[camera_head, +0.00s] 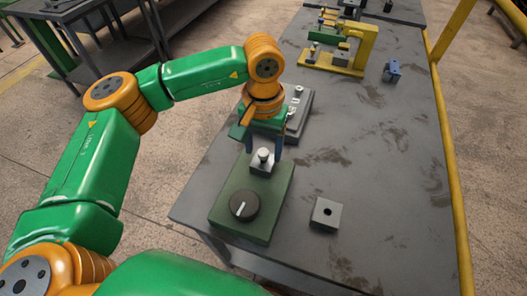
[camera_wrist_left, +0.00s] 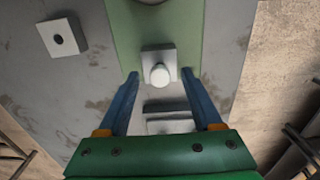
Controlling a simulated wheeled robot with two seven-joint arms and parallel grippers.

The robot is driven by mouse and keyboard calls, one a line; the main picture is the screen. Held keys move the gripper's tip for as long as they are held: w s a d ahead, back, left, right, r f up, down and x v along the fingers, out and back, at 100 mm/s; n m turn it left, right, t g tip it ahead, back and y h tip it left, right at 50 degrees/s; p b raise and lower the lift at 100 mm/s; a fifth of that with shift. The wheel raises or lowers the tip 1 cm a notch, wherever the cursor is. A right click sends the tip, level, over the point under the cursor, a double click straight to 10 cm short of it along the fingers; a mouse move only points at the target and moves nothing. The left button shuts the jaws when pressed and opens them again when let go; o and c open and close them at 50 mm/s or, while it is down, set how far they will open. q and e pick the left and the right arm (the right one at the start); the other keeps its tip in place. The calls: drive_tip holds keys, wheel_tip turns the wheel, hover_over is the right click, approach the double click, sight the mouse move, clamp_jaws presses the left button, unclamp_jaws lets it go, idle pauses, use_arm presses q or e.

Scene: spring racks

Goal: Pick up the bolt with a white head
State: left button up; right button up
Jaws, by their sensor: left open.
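The bolt with a white head (camera_head: 263,154) stands upright in a small grey metal block on the green base (camera_head: 275,203). In the left wrist view the bolt's round pale head (camera_wrist_left: 160,75) sits in front of its square block (camera_wrist_left: 159,57). My left gripper (camera_head: 264,148) is open above the block, pointing down. In the left wrist view its two blue fingers (camera_wrist_left: 159,75) are spread either side of the bolt head, with gaps on both sides. No contact shows. My right gripper is not in view.
A black knob (camera_head: 244,206) sits on the green base's near end. A loose grey block with a hole (camera_head: 326,213) lies to the right. A grey fixture (camera_head: 299,122) stands just behind the gripper. A yellow fixture (camera_head: 345,62) and blue part (camera_head: 391,70) are farther back. The table's right side is clear.

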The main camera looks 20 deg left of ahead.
use_arm(q)
drive_tip(key=shift+w, duration=0.1)
drive_tip(key=shift+s, duration=0.2)
drive_tip(key=c, duration=1)
drive_tip(key=shift+w, duration=0.1)
clamp_jaws()
